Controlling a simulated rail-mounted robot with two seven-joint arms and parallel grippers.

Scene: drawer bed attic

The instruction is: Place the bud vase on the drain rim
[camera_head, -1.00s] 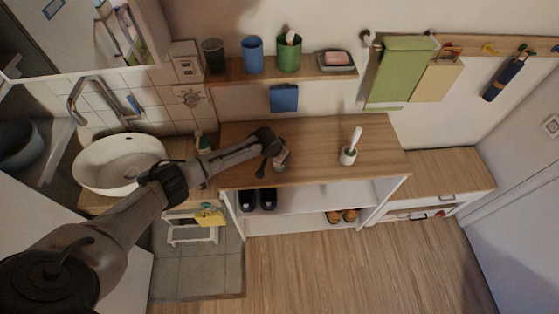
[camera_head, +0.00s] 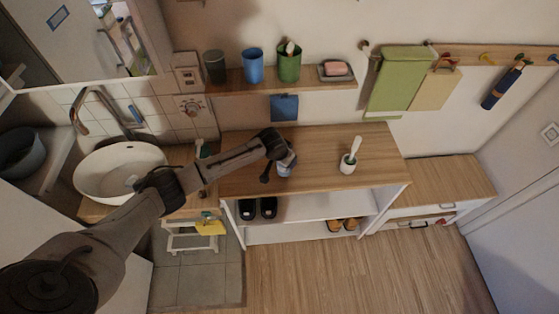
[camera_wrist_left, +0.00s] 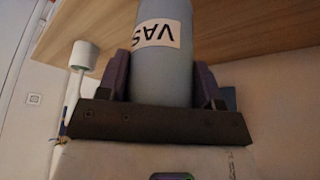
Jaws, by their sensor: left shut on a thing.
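The bud vase (camera_wrist_left: 165,60) is a grey-blue cylinder with a pale label reading "VAS", upside down in the left wrist view. My left gripper (camera_wrist_left: 163,90) is shut on it, with a finger on each side. In the head view the gripper (camera_head: 282,158) and vase (camera_head: 288,163) are over the wooden cabinet top (camera_head: 315,180); I cannot tell the exact gap below. A white round basin (camera_head: 92,180) is at the left; my forearm covers part of its right side. No separate drain rim can be made out. My right gripper is not in view.
A white brush holder (camera_head: 347,165) stands on the cabinet top, right of the vase. A wall shelf (camera_head: 230,85) behind holds cups and a soap dish (camera_head: 335,71). A faucet (camera_head: 100,105) rises behind the basin.

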